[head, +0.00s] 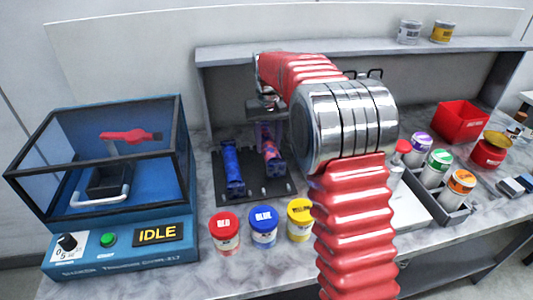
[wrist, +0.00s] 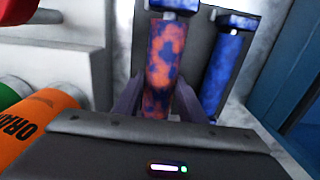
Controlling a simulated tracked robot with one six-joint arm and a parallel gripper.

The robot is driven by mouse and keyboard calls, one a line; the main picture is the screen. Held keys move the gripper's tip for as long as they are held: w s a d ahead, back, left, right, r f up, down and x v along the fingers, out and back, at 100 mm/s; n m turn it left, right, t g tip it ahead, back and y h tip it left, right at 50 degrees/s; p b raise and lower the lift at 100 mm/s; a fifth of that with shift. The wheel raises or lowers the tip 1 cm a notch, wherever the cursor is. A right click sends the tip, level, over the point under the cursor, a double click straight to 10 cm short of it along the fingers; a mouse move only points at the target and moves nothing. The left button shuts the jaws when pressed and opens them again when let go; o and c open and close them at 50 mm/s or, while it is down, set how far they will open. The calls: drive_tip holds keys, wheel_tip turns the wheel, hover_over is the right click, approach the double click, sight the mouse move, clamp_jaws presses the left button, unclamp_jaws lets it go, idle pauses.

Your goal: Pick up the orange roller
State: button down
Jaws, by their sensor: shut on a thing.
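The orange roller (head: 271,148) is mottled orange-red and blue-purple and sits at the right of the black tray (head: 283,187). In the wrist view the roller (wrist: 166,65) lies between my two dark fingers. My gripper (wrist: 157,103) is shut on it, one finger on each side. In the head view my gripper (head: 271,132) comes down over the roller and hides its upper part. I cannot tell whether the roller is clear of the tray.
Red (head: 225,240), blue (head: 263,236) and yellow (head: 299,226) jars stand in front of the tray. A blue shaker machine (head: 120,250) is at left. A rack (head: 453,214) with purple, green and orange jars and a red bin (head: 460,122) are at right.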

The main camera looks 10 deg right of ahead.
sight(268, 140)
drive_tip(key=shift+r, duration=1.85)
